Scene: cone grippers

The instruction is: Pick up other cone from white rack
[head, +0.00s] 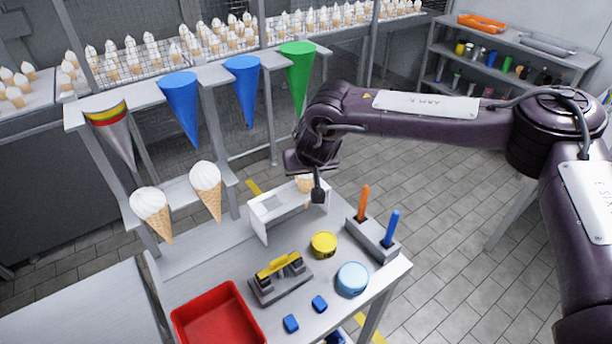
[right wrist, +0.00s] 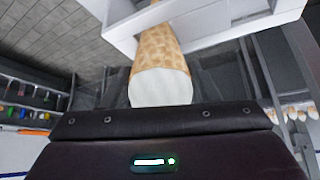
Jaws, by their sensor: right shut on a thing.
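A waffle cone with a white top (head: 303,184) is at the right end of the small white rack (head: 262,222) on the table. My right gripper (head: 314,190) reaches down over that end of the rack and is shut on this cone, whose top is partly hidden by it. In the right wrist view the cone (right wrist: 160,60) has its white top toward the gripper, and its tip passes into an opening of the white rack (right wrist: 225,22). I cannot tell whether it is lifted at all. My left gripper is not in view.
Two cones (head: 152,205) (head: 206,180) stand in a grey holder at left, below coloured funnels (head: 180,105). On the table are a yellow tub (head: 323,243), a light blue tub (head: 352,279), a block with two upright handles (head: 372,238), a grey-yellow device (head: 279,280) and a red tray (head: 215,318).

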